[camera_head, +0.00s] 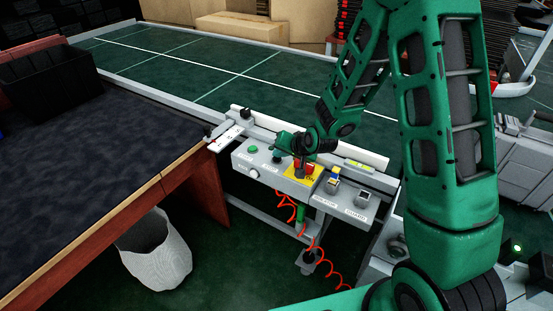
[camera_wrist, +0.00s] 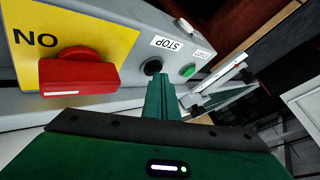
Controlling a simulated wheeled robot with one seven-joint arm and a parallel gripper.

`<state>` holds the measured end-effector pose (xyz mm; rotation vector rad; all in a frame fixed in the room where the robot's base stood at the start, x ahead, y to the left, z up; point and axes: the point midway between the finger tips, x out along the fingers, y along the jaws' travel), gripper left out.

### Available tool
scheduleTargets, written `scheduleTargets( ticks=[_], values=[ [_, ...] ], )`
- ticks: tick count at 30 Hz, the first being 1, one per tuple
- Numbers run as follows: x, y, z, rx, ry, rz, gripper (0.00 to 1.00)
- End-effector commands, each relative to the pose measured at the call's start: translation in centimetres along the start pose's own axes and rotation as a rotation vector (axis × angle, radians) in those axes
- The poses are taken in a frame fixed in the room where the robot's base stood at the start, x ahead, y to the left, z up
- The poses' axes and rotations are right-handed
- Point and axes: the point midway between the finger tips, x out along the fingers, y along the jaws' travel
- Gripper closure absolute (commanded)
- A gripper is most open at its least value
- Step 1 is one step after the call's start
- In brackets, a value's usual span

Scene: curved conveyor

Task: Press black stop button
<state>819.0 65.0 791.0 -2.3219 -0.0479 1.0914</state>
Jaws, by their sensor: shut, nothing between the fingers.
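The black stop button (camera_wrist: 152,66) shows in the wrist view on the grey control panel (camera_wrist: 125,100), by an upside-down STOP label (camera_wrist: 166,43). My gripper (camera_wrist: 161,77) is shut and empty. Its fingertips are right at the lower edge of the black button; I cannot tell whether they touch it or press it. In the head view my gripper (camera_head: 279,155) is over the panel (camera_head: 270,171), between the green button (camera_head: 253,150) and the red switch (camera_head: 306,168), and largely hides the black button.
The red switch (camera_wrist: 80,72) on its yellow plate and the green start button (camera_wrist: 188,70) flank the stop button. The green conveyor (camera_head: 215,85) lies behind the panel. A dark table (camera_head: 90,150) with a black bin (camera_head: 50,82) stands left, with a white basket (camera_head: 155,255) below.

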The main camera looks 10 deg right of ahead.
Motion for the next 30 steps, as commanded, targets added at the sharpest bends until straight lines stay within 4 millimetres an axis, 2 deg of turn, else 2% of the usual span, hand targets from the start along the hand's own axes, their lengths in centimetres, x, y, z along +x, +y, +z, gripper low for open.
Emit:
scheduleTargets(
  ticks=[8,19,30],
  values=[
    [-0.9,-0.6,-0.6,-0.001,0.001,0.0,1.0],
    [-1.0,-0.8,-0.8,0.0,0.001,0.0,1.0],
    [-3.1,-2.3,-2.3,0.0,0.003,-0.002,1.0]
  ],
)
